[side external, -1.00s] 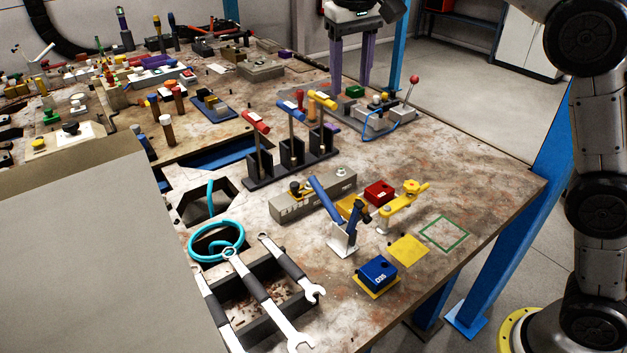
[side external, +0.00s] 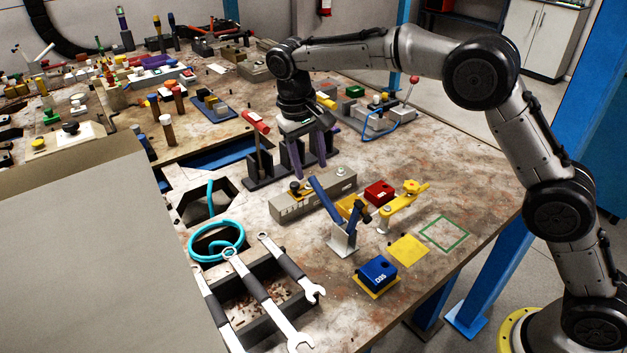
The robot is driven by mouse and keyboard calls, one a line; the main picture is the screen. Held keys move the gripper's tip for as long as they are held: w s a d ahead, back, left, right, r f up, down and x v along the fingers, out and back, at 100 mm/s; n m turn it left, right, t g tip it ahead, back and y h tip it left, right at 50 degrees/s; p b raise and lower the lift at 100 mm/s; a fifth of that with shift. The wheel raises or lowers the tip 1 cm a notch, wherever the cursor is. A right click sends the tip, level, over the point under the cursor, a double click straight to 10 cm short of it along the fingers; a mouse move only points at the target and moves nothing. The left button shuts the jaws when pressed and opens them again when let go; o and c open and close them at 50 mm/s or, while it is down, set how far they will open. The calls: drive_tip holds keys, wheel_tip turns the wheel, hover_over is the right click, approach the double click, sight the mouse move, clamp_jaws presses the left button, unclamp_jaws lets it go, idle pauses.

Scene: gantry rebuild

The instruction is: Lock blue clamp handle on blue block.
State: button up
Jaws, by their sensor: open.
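The blue block (side external: 376,272) lies on a yellow pad near the table's front edge. The blue clamp stands behind it on a pale metal bracket (side external: 343,240). Its long blue handle (side external: 324,197) is raised and slants up to the left. A shorter dark blue arm (side external: 353,224) stands beside it; the clamp is not down on the block. My gripper (side external: 310,163) points down with two purple fingers apart and nothing visible between them. It is behind and left of the clamp, in front of the lever stand, covering part of it. The exact gap to the levers cannot be told.
The lever stand (side external: 263,182) has a red-topped lever showing. A grey bar (side external: 312,197), a red block (side external: 380,192) and a yellow clamp (side external: 403,205) stand around the blue clamp. A yellow square (side external: 408,250) and green outline (side external: 444,234) are empty. Wrenches (side external: 262,290) lie front left.

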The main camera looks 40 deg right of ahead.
sight(313, 177)
drive_tip(key=shift+d+f, duration=0.25)
drive_tip(key=shift+f, duration=1.15)
drive_tip(key=shift+d+f, duration=0.2)
drive_tip(key=shift+f, duration=1.15)
drive_tip(key=shift+c, duration=0.2)
clamp_jaws()
drive_tip(key=shift+r, duration=0.1)
